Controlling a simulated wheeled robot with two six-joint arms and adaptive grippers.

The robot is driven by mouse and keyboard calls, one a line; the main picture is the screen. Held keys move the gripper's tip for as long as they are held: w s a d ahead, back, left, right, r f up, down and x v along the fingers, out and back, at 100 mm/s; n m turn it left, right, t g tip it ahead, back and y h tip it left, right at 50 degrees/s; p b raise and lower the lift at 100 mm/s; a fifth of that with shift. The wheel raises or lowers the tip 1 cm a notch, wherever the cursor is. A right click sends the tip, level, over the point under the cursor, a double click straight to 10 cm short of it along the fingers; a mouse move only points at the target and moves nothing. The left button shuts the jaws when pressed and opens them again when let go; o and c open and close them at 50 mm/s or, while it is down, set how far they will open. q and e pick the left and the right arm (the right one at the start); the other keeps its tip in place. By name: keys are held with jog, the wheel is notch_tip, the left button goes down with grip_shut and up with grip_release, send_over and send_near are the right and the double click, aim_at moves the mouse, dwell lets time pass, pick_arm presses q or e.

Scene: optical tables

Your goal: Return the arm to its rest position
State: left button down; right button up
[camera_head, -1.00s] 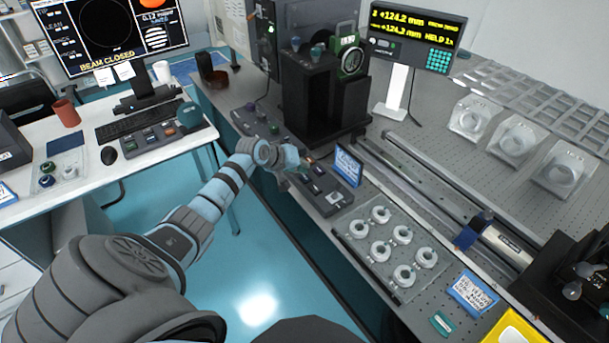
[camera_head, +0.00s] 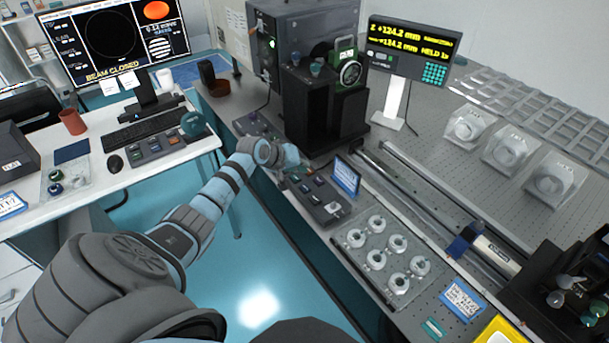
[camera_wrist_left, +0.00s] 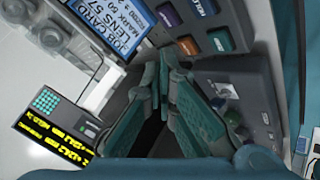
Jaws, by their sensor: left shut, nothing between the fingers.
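My left arm reaches in from the left in the head view. The control box with buttons (camera_wrist_left: 240,90) lies beyond the fingers there. Whether the gripper touches the box I cannot tell. My right gripper is not in view.
A blue-edged card (camera_head: 345,177), a tray of several ring-shaped lens mounts (camera_head: 348,262) and a rail (camera_head: 430,195) lie on the bench. A tall black instrument (camera_head: 325,110) and a readout (camera_head: 410,48) stand behind. Open blue floor (camera_head: 255,260) separates the bench from the desk (camera_head: 95,190).

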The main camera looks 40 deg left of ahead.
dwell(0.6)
pick_arm(q)
jog(key=s+d+f+m, duration=0.1)
jog(key=s+d+f, duration=0.1)
jog(key=s+d+f+m+g, duration=0.1)
jog(key=s+d+f, duration=0.1)
jog(key=d, duration=0.1)
jog(key=s+d+f+m+g, duration=0.1)
jog(key=s+d, duration=0.1)
jog(key=shift+s+d+f+h, duration=0.1)
jog(key=shift+d+f+h, duration=0.2)
jog(key=shift+f, duration=0.1)
jog(key=s+d+f+m+g, duration=0.2)
jog(key=s+d+f+m, duration=0.1)
jog(key=s+d, duration=0.5)
jog(key=s+d+r+m+g+y, duration=0.1)
jog(key=s+d+r+m, duration=0.1)
jog(key=s, duration=0.8)
jog(key=s+d+r+m+y, duration=0.1)
jog(key=s+r, duration=0.1)
jog(key=s, duration=0.8)
notch_tip(320, 180, down, 22)
jog(key=s+a+r+g, duration=0.1)
jog(key=s+a+g, duration=0.1)
jog(key=s, duration=0.1)
jog(key=s+f+g, duration=0.1)
jog(key=s+f, duration=1)
jog(key=s, duration=0.1)
jog(key=shift+s+a+f+n, duration=0.15)
jog(key=shift+s+a+n, duration=0.15)
